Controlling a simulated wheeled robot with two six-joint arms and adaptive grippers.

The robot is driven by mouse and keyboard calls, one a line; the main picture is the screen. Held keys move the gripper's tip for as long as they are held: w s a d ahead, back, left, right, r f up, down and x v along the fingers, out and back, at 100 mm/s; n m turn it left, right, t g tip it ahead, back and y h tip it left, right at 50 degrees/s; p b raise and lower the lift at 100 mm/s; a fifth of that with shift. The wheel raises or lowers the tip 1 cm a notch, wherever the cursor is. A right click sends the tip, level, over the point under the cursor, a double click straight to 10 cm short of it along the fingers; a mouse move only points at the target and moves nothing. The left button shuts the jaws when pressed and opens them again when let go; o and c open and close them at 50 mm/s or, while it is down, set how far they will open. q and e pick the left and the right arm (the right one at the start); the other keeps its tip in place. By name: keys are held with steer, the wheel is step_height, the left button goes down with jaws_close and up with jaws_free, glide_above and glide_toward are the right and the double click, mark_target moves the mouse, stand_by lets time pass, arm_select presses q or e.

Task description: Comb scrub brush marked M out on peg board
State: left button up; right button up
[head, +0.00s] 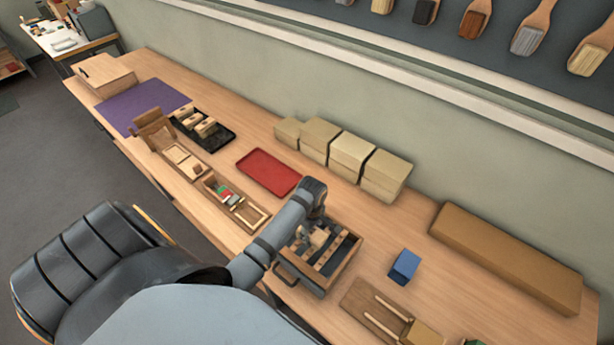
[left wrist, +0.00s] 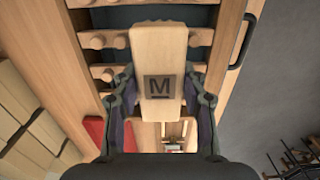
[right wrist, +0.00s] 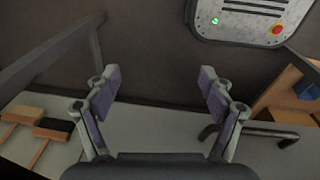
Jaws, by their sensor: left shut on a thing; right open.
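The scrub brush marked M (left wrist: 158,65) is a pale wooden block with a dark M on its face. My left gripper (left wrist: 160,105) is shut on it, one finger on each side. The peg board (left wrist: 229,45) is a wooden frame with a handle and rows of round pegs, behind the brush. In the head view the peg board (head: 349,262) lies on the bench, with my left gripper (head: 312,238) over it. The brush's bristles are hidden, so I cannot tell whether they touch the pegs. My right gripper (right wrist: 160,85) is open and empty.
A red tray (head: 268,172), a black tray (head: 222,139) with blocks, and a purple mat (head: 143,107) lie to the left. Stacked boxes (head: 350,155) stand by the wall. A blue block (head: 404,265) and a long brown box (head: 510,258) are to the right.

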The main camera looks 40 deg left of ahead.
arm_select(q)
steer(key=shift+w+d, duration=0.1)
steer(key=shift+w, duration=0.9)
steer(key=shift+s, duration=0.15)
steer(key=shift+s+f, duration=0.15)
steer(key=shift+s, duration=0.35)
steer(key=shift+s+a+f, duration=0.1)
steer(key=shift+s+a, duration=0.1)
steer(key=shift+s, duration=1.4)
steer(key=shift+w+d, duration=0.1)
steer(key=shift+w, duration=0.75)
steer(key=shift+c, duration=0.4)
steer(key=shift+w+d, duration=0.1)
steer(key=shift+w, duration=1.25)
steer(key=shift+w+d+b, duration=0.15)
steer(key=shift+w+b, duration=0.45)
steer(key=shift+w, duration=1.25)
steer(key=shift+s, duration=0.1)
